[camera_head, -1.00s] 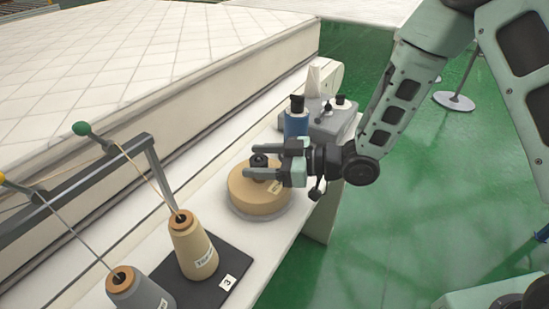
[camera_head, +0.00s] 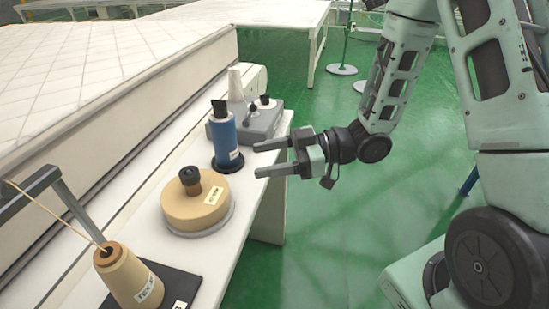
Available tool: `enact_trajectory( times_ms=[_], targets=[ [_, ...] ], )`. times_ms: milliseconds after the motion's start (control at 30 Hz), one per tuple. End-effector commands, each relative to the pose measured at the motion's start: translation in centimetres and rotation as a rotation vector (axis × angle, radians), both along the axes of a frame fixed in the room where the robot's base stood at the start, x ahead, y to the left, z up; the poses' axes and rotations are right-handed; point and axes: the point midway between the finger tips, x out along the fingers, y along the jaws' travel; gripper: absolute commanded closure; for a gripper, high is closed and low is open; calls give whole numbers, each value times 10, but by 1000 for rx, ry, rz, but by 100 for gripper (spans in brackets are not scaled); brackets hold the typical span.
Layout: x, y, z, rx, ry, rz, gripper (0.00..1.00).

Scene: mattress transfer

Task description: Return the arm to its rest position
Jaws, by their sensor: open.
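My gripper (camera_head: 262,160) is open and empty. A round tan disc (camera_head: 190,209) with a black knob and a small label sits on the bench, left of and below my gripper in the picture. The fingers are apart from the disc. My arm comes in from the upper right.
A blue bottle-shaped item (camera_head: 225,140) and a grey device (camera_head: 262,122) stand behind the disc, close to the fingertips. A tan thread cone (camera_head: 128,277) stands at the front. A white mattress (camera_head: 100,85) lies at the left. The green floor (camera_head: 370,215) at right is open.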

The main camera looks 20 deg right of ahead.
Motion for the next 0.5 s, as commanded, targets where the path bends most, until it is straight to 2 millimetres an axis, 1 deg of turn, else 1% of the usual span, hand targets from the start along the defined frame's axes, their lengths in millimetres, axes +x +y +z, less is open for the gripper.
enact_trajectory(
  times_ms=[33, 133, 500],
  targets=[
    [-1, -5, 1, 0, 0, -2, 39],
    [-3, -11, 2, 1, 0, -1, 39],
    [-4, -12, 2, 1, 0, 1, 39]
  ],
)
